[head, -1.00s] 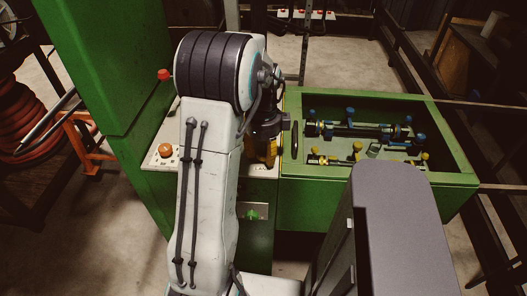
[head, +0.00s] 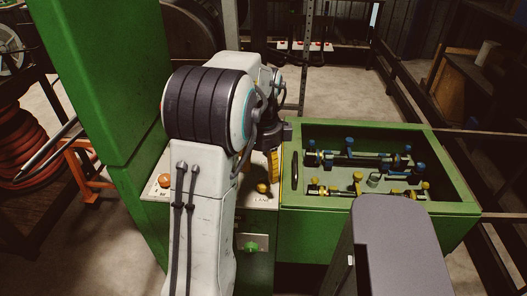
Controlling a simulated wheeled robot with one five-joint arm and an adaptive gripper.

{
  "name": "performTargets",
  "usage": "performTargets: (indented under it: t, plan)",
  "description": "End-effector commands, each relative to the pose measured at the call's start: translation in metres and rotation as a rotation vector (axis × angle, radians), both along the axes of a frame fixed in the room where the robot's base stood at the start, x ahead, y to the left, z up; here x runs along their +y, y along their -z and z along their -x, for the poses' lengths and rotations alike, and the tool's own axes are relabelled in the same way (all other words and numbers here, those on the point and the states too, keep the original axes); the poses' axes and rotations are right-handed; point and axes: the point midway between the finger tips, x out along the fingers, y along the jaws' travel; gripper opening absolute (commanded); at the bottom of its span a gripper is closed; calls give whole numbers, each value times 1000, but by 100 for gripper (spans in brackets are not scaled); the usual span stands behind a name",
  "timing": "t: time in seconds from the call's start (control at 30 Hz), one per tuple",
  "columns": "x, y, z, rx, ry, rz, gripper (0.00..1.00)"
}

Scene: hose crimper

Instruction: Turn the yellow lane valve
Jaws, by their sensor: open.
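The yellow lane (head: 321,190) is a row of yellow-capped fittings along the near side of the green box's inside. Its right end also carries a yellow cap. A small yellow knob (head: 262,188) stands on the pale panel left of the box, and a ribbed yellow part (head: 274,163) shows just above it. I cannot tell which of these is the valve, or whether the ribbed part belongs to my gripper. My gripper (head: 275,133) is open, dark and small, above the panel near the box's left wall. My arm hides part of it, and its fingertips are unclear.
A blue-capped lane (head: 350,160) lies farther back in the green box (head: 450,205). A black handwheel (head: 294,168) is on the box's left wall. An orange button (head: 165,180) sits on the panel. A tall green cabinet (head: 110,90) stands at left.

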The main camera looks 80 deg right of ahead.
Motion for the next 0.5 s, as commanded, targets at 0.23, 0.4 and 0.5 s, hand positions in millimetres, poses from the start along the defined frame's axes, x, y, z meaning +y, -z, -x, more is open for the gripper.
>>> performTargets:
  t: [0.23,0.4,0.5]
  plan:
    - [-1,-37,0,0,0,2,61]
    - [0,-50,0,0,0,0,61]
    - [0,-55,0,0,0,0,61]
